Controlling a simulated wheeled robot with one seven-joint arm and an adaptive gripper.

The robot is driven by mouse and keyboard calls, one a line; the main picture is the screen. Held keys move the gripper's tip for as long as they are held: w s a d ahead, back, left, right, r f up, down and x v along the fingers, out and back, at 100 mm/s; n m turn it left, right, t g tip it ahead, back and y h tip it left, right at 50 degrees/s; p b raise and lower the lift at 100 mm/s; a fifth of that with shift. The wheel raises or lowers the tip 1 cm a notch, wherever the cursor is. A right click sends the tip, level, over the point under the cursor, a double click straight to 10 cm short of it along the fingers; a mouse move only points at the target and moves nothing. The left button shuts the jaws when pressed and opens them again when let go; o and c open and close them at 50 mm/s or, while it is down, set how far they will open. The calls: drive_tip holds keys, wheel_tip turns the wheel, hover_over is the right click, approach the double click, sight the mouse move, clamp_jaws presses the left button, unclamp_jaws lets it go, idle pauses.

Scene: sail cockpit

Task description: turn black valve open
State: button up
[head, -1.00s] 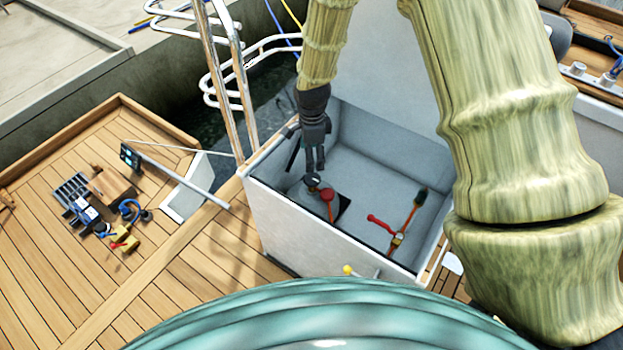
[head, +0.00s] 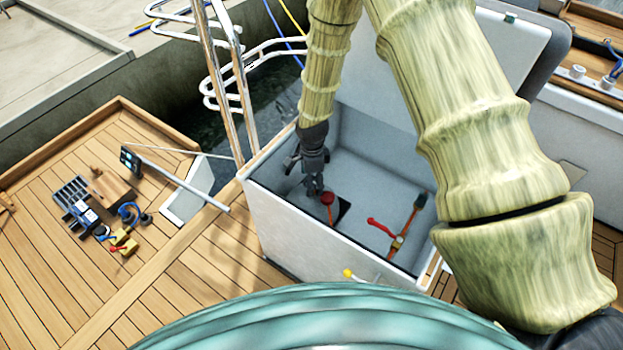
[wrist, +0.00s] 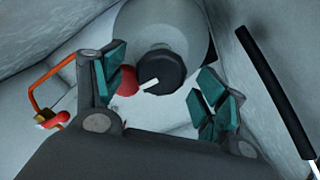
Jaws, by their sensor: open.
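The black valve (wrist: 162,72) is a round dark knob with a white mark, in front of a pale grey cylinder, in the wrist view. My gripper (wrist: 160,85) is open, with one teal-padded finger on each side of the knob in the picture. I cannot tell whether either finger touches it. In the head view my gripper (head: 313,188) points down inside the open white locker (head: 318,248) and hides the black valve. A red knob (head: 327,199) stands just right of the gripper; it also shows beside the left finger in the wrist view (wrist: 127,83).
An orange pipe (head: 410,222) with a red-handled lever (head: 380,227) lies at the locker's right. The locker walls are close around my gripper. A black bar (wrist: 272,85) runs along the wall at right in the wrist view. Tools lie on the wooden deck (head: 60,260) outside.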

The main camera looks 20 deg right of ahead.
drive_tip(key=shift+c, duration=0.3)
drive_tip(key=c, duration=1)
drive_tip(key=shift+o, duration=0.2)
